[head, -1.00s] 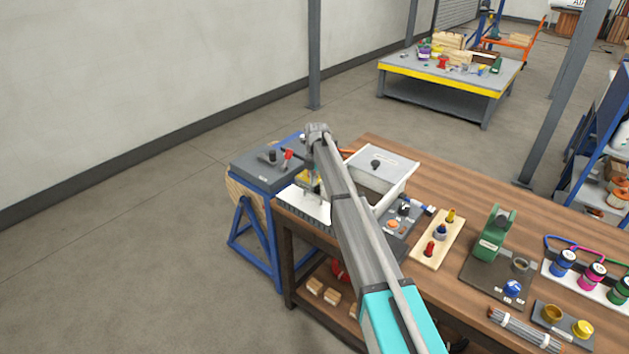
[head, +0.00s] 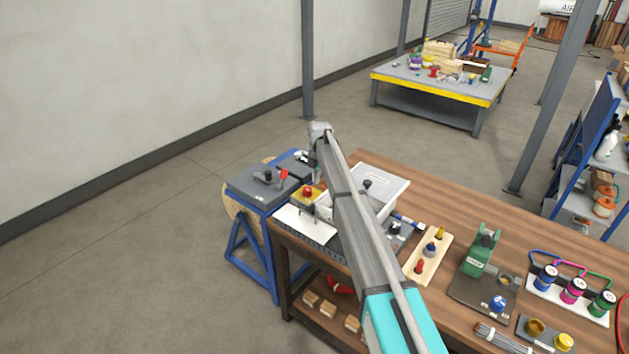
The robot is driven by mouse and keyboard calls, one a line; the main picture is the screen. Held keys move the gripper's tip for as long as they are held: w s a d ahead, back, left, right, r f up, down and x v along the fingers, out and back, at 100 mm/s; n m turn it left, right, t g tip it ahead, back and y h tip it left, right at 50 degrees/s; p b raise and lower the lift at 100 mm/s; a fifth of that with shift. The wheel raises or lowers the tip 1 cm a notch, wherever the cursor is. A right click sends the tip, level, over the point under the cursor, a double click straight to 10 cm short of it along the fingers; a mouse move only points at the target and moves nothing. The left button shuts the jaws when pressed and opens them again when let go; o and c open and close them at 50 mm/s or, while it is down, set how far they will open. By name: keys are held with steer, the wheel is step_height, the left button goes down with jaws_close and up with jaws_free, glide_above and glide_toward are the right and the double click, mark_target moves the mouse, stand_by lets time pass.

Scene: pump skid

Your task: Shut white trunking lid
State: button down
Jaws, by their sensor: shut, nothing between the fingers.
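The white trunking lid (head: 305,224) is a flat white strip at the near left corner of the wooden bench. It lies over the dark slotted trunking (head: 296,241), whose slots show along its front edge. I cannot tell whether the lid is fully seated. My arm crosses the view and bends down above the bench. My gripper (head: 321,204) is small, shut and empty, and close to the lid's far right part. The arm hides part of the gripper and the lid's right end, so contact cannot be told.
A yellow box with a red button (head: 308,192) stands just behind the lid. A white box with a knobbed lid (head: 385,184) is to the right. A blue stand (head: 258,189) adjoins the bench's left end. A wooden strip with coloured knobs (head: 429,257) lies right of my arm.

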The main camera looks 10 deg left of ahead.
steer(key=shift+w+d+r, duration=0.15)
steer(key=shift+w+r, duration=0.1)
steer(key=shift+r, duration=0.15)
steer(key=s+d+m, duration=1.5)
steer(key=s+d, duration=0.2)
steer(key=s, duration=0.4)
steer(key=s+d+m, duration=1.5)
steer(key=s+d, duration=0.2)
steer(key=s, duration=0.4)
steer(key=shift+s+d+m+t+h, duration=0.2)
steer(key=shift+d+m+t+h, duration=0.1)
steer(key=shift+t, duration=0.1)
